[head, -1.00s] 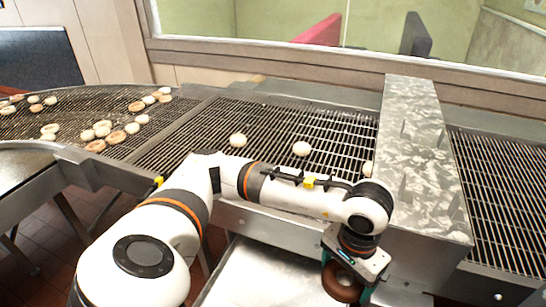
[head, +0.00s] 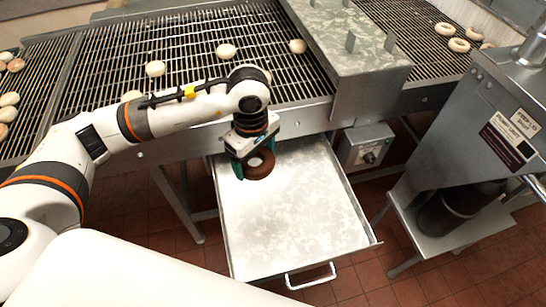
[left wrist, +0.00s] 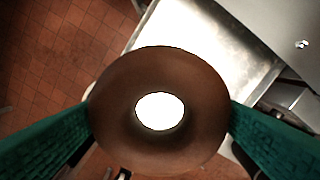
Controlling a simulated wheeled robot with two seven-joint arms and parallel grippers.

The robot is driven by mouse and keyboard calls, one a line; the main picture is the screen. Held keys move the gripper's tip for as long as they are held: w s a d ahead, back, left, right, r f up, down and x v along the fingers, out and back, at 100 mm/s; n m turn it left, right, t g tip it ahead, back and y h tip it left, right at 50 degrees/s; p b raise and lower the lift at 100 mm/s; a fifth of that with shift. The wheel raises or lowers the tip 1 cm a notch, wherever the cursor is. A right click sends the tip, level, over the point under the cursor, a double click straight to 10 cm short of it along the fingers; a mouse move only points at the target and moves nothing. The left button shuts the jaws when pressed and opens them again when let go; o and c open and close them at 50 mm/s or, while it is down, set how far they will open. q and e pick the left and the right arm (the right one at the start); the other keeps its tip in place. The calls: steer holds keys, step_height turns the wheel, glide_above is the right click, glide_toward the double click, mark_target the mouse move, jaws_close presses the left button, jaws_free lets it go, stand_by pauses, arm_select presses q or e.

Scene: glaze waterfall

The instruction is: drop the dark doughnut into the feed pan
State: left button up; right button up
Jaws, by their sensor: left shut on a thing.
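The dark doughnut (head: 259,164) is a brown ring, held between the teal fingers of my left gripper (head: 254,161). In the left wrist view the dark doughnut (left wrist: 108,105) fills the middle, with a finger against each side and a bright surface through its hole. A shallow, empty metal pan (head: 300,215) with a front handle juts out below the conveyor. I take it to be the feed pan; no readable label marks it. The doughnut hangs above its back left part. The pan (left wrist: 225,40) also shows behind the doughnut in the left wrist view. My right gripper is not in view.
A wire conveyor (head: 180,50) with pale doughnuts runs behind the pan, crossed by a metal cover (head: 345,45). A grey control box (head: 366,147) is right of the pan. A metal machine stand (head: 470,150) with a dark container (head: 455,210) stands farther right.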

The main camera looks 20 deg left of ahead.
arm_select(q)
steer(key=w+d+f+n+b, duration=0.1)
steer(key=w+f+n+b, duration=0.1)
steer(key=f+n, duration=0.4)
steer(key=w+d+f+n+b, duration=0.1)
steer(key=w+f+n+b, duration=0.2)
steer(key=n, duration=1.4)
steer(key=w+d+f+n+b, duration=0.1)
steer(key=w+f+n, duration=0.3)
steer(key=f+n, duration=0.5)
steer(key=n+b, duration=0.1)
steer(key=n, duration=0.2)
steer(key=shift+f+b, duration=0.15)
steer(key=shift+b, duration=0.15)
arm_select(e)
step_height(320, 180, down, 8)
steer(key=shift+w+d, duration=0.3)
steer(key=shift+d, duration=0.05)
arm_select(q)
steer(key=o, duration=0.9)
step_height(320, 180, up, 12)
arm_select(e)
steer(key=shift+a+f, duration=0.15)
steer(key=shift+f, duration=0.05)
